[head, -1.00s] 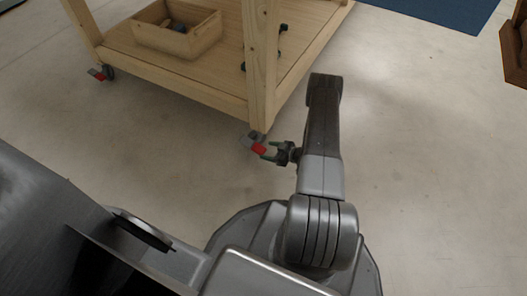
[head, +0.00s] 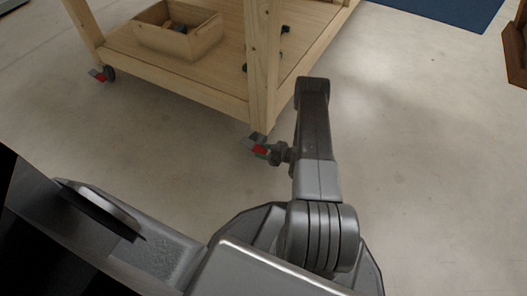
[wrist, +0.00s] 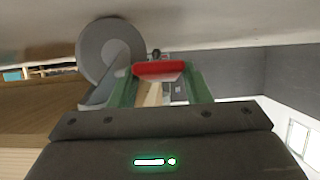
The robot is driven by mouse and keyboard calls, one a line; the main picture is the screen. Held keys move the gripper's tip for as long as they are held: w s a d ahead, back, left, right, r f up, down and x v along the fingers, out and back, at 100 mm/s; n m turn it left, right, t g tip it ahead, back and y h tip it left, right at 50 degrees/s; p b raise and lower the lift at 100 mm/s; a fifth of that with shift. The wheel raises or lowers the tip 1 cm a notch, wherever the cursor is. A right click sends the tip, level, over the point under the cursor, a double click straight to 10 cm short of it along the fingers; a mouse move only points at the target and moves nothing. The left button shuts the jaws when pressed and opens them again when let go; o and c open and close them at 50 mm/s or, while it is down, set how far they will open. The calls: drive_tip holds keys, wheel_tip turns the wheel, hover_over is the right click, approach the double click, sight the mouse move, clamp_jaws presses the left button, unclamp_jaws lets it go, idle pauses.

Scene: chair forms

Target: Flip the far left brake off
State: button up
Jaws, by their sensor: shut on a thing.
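The wooden workbench stands on casters with red brake tabs. The brake tab (head: 260,149) on the caster at the bench's near corner is at my gripper (head: 265,152). In the wrist view this red tab (wrist: 160,68) lies between the green fingers of my gripper (wrist: 159,82), which is shut on it. The grey caster wheel (wrist: 110,50) is beside the left finger. Another red brake tab (head: 97,75) shows on the caster at the left corner of the bench in the head view, away from my gripper. The exact tilt of the held tab is hard to tell.
The workbench (head: 170,85) has a low shelf carrying an open wooden box (head: 175,42). Its near leg (head: 262,75) rises just above my gripper. Bare concrete floor (head: 420,150) lies open to the right. A blue mat (head: 440,10) is at the back.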

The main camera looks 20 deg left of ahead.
drive_tip(key=shift+r, duration=0.15)
drive_tip(key=shift+a+r+h+p, duration=0.1)
drive_tip(key=shift+r+h+p, duration=0.25)
drive_tip(key=shift+h, duration=0.3)
drive_tip(key=shift+a+r+h+p, duration=0.1)
drive_tip(key=shift+r+h+p, duration=0.15)
drive_tip(key=shift+h, duration=0.4)
drive_tip(key=shift+a+r+h+p, duration=0.15)
drive_tip(key=shift+r+h+p, duration=0.1)
drive_tip(key=shift+h, duration=0.5)
drive_tip(key=shift+a+r+h+p, duration=0.1)
drive_tip(key=shift+r+h, duration=0.1)
drive_tip(key=shift+h, duration=0.55)
drive_tip(key=o, duration=1)
drive_tip(key=p+v, duration=0.2)
drive_tip(key=v, duration=0.5)
drive_tip(key=p+v, duration=0.3)
drive_tip(key=v, duration=0.3)
drive_tip(key=shift+w+d+r, duration=0.15)
drive_tip(key=shift+d+r, duration=0.05)
drive_tip(key=shift+r, duration=0.15)
